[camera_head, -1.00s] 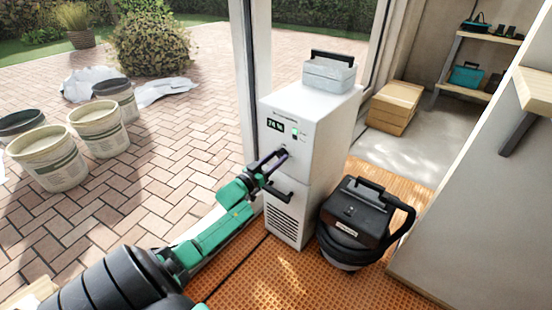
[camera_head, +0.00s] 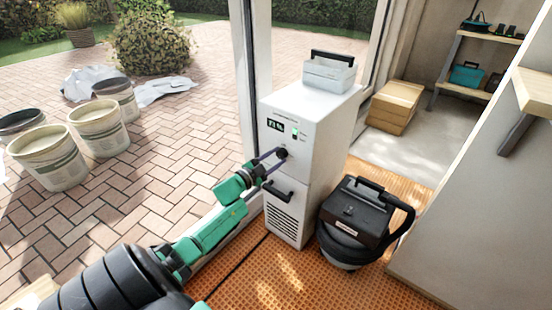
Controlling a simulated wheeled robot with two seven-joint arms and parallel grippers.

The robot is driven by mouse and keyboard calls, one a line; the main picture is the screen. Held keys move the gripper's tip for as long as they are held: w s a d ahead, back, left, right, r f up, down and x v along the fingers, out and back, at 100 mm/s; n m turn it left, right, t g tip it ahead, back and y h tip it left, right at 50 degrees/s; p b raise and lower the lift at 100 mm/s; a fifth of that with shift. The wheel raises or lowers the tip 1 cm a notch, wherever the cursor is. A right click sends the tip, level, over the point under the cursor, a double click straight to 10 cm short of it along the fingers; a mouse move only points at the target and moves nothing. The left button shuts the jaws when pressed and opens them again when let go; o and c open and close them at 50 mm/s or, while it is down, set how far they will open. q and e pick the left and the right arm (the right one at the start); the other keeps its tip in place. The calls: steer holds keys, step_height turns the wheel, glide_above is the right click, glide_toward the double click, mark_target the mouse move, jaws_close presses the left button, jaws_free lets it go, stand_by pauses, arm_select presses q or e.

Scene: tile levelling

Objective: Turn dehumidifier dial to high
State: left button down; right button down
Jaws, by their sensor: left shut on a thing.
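The white dehumidifier (camera_head: 321,128) stands upright by the door frame. Its front has a small dark display (camera_head: 275,125) with green digits, too small to read surely, and a green-lit indicator (camera_head: 295,133). The small dark dial (camera_head: 283,152) sits below the display. My left gripper (camera_head: 279,157) reaches it from the left, with its two fingers shut on the dial, one above and one below. The dial's pointer and setting marks cannot be made out. My right gripper is not in view.
A black handle (camera_head: 287,191) juts from the front just below my fingers. A grey case (camera_head: 328,77) rests on top of the dehumidifier. A black vacuum-like machine (camera_head: 352,216) stands close on its right. Buckets (camera_head: 99,128) stand outside on open paving.

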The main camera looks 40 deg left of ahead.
arm_select(q)
steer(key=shift+m, duration=1)
steer(key=shift+c, duration=1.8)
jaws_free()
steer(key=shift+s, duration=0.1)
